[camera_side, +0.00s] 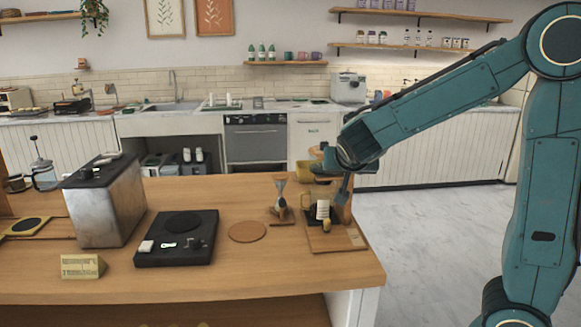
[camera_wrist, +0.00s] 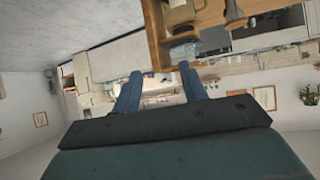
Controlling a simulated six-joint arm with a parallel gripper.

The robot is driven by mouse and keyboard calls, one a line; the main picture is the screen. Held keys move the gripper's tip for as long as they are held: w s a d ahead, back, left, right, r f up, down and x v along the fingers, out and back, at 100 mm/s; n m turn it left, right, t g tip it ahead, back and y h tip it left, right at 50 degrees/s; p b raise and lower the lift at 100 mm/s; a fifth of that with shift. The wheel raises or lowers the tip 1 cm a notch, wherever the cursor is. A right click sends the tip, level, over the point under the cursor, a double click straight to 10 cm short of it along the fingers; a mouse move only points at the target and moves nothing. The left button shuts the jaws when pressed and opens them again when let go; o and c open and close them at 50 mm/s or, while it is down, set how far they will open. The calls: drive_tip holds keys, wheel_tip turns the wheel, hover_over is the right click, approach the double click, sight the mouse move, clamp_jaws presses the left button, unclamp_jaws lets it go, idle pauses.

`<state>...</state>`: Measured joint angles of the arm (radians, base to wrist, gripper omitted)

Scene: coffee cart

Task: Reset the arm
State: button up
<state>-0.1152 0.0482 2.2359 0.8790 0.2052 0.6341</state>
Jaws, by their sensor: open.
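My gripper (camera_side: 342,185) hangs at the right end of the wooden counter (camera_side: 300,268) in the side view, close to the pour-over stand (camera_side: 344,212). In the wrist view my gripper (camera_wrist: 158,82) shows two blue fingers spread apart with nothing between them. A glass carafe (camera_side: 310,212) with a pale label stands beside the gripper on a wooden board (camera_side: 338,240). Whether the fingers touch the stand cannot be told. The wrist view is tilted and shows the counter edge and a glass vessel (camera_wrist: 181,12) at the top.
A black scale (camera_side: 178,238), a metal box (camera_side: 105,205), a round cork coaster (camera_side: 248,232), a small dripper on a stand (camera_side: 281,205) and a yellow sign (camera_side: 82,267) stand on the counter. A French press (camera_side: 43,175) is at the far left. The floor (camera_side: 430,235) right of the counter is clear.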

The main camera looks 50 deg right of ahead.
drive_tip(key=s+a+n+y, duration=0.9)
drive_tip(key=s+a, duration=0.6)
drive_tip(key=s, duration=0.4)
drive_tip(key=n, duration=0.2)
drive_tip(key=shift+s+a+n+y, duration=0.3)
